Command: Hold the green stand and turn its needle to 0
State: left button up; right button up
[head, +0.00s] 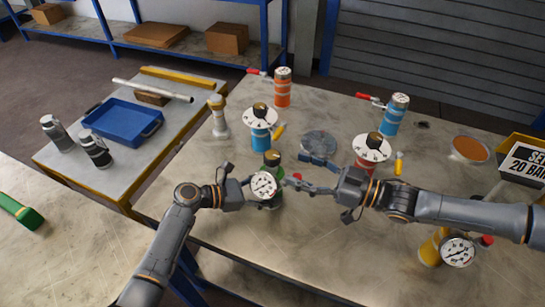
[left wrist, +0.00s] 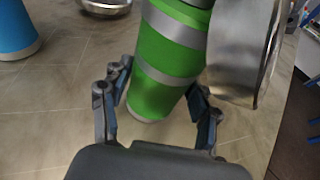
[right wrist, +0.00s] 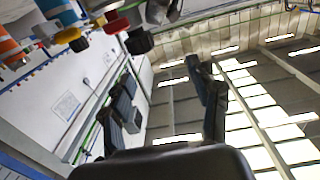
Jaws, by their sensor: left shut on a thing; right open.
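The green stand (head: 272,160) stands on the large table, with a dark knob on top and a round white gauge (head: 263,185) on its front. The gauge needle is too small to read. My left gripper (left wrist: 160,85) is shut around the green-and-silver striped body of the green stand (left wrist: 172,45); the stand looks upright in the head view. My right gripper (head: 306,172) is open and empty, just right of the gauge, fingers spread and pointing left. In the right wrist view (right wrist: 163,80) nothing is between its fingers.
Blue (head: 260,138) and red (head: 370,160) dial stands are close behind. A yellow gauge stand (head: 430,247) is front right. The table's front middle is clear.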

aim_at(279, 161)
jog(key=w+a+t, duration=0.1)
jog(key=w+a, duration=0.1)
jog(key=w+a+f+m+t+h, duration=0.1)
jog(key=w+a, duration=0.1)
jog(key=w+a+f+m+t, duration=0.1)
jog(key=a, duration=0.1)
jog(key=shift+w+a+f+h, duration=0.2)
jog(key=shift+w+a+h, duration=0.2)
dwell(0.5)
jog(key=c, duration=1.2)
